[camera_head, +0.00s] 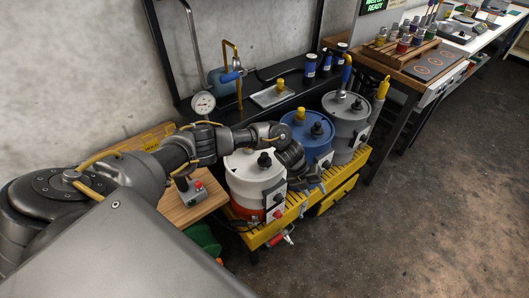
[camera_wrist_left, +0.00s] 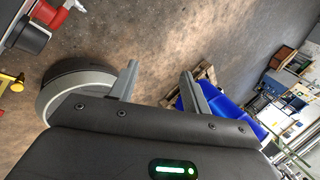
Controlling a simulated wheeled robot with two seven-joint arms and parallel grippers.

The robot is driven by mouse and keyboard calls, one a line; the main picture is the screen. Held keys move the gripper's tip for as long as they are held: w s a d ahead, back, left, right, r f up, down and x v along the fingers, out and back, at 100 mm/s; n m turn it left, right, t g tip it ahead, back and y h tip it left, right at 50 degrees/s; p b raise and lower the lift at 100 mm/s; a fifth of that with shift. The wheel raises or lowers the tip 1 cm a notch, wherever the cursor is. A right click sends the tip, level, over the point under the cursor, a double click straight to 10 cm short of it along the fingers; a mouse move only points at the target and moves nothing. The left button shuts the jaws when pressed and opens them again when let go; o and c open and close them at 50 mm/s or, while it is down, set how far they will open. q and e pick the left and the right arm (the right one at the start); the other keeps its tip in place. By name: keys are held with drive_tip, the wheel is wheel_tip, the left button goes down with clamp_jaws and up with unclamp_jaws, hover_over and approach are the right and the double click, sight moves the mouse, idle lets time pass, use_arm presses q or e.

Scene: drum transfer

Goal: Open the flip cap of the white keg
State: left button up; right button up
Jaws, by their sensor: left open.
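The white keg (camera_head: 243,185) stands at the left end of a row of three drums in the head view, with an orange-red band low on its side. A black cap (camera_head: 264,160) sits on its top; I cannot tell whether its lid is open or shut. My left arm passes behind and over the keg, hiding part of its rim. My left gripper (camera_head: 309,181) hangs to the right of the white keg, in front of the blue drum. In the left wrist view its two fingers (camera_wrist_left: 160,85) are apart with nothing between them. My right gripper is not in view.
A blue drum (camera_head: 300,128) and a grey drum (camera_head: 340,115) stand to the right on a yellow slatted platform (camera_head: 262,235). A pressure gauge (camera_head: 203,103) stands behind the arm. A wooden table (camera_head: 190,211) with a small control box is at left. The floor at right is clear.

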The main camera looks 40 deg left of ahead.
use_arm(q)
drive_tip(key=a+r+m+g+y, duration=0.1)
drive_tip(key=a+r+m+y, duration=0.3)
drive_tip(key=a+r, duration=0.5)
wheel_tip(320, 180, up, 9)
drive_tip(key=m+g+y, duration=0.1)
drive_tip(key=m+y, duration=0.1)
drive_tip(key=m, duration=0.2)
hover_over(265, 154)
wheel_tip(265, 154, down, 10)
drive_tip(key=shift+a+r+b, duration=0.1)
drive_tip(key=shift+a+b, duration=0.05)
drive_tip(key=shift+b, duration=0.3)
drive_tip(key=shift+f, duration=0.6)
drive_tip(key=shift+c, duration=0.5)
